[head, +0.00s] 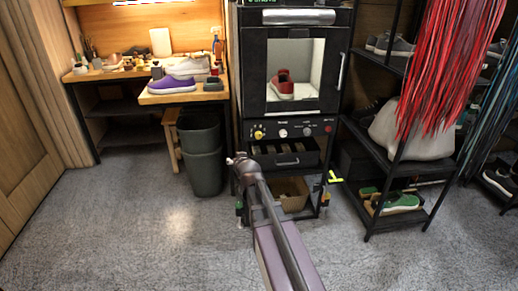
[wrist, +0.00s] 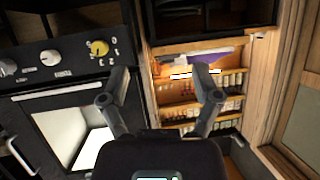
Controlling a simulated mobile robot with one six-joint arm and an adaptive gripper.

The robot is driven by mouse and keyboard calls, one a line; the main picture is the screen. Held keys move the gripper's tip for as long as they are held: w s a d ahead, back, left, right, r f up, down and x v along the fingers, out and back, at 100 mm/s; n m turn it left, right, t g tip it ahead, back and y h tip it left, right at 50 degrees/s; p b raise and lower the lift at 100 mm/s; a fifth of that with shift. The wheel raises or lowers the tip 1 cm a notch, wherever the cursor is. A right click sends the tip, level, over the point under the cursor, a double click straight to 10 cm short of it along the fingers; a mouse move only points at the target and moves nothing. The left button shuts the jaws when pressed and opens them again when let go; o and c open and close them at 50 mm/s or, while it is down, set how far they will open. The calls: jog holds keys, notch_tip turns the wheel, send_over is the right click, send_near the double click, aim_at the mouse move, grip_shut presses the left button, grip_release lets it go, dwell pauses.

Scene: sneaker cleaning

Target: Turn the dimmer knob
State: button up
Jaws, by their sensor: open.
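A black control panel (head: 292,131) sits below the lit cabinet window, with a yellow knob (head: 258,134) at its left end and pale knobs (head: 283,132) beside it. Labels are too small to tell which is the dimmer knob. In the wrist view, which looks upside down, the yellow knob (wrist: 98,47) has marks around it, and a pale knob (wrist: 50,57) is to its left. My gripper (wrist: 160,76) is open and empty, with the yellow knob just beyond its left finger, not between the fingers. In the head view my gripper (head: 242,163) is below the yellow knob, partly hidden by my arm.
The cabinet holds a red sneaker (head: 283,84) behind its window. A dark bin (head: 203,152) stands left of it, beside a wooden bench (head: 180,97) with a purple shoe (head: 172,85). A black shoe rack (head: 408,172) stands right. Carpet in front is clear.

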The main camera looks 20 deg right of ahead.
jog(key=w+d+f+m+t+h+b, duration=0.15)
jog(key=w+d+f+t+b, duration=0.3)
jog(key=b, duration=0.55)
jog(key=m+t+h+b, duration=0.2)
jog(key=t+h+b, duration=0.2)
jog(key=b, duration=0.7)
send_near(259, 138)
jog(key=s+a, duration=0.1)
jog(key=s, duration=0.2)
jog(key=shift+a+f+g, duration=0.25)
jog(key=shift+f, duration=0.15)
jog(key=shift+w+r, duration=0.1)
jog(key=p+x, duration=0.5)
jog(key=x, duration=0.8)
jog(key=shift+w+d+r, duration=0.15)
jog(key=shift+d, duration=0.05)
grip_shut()
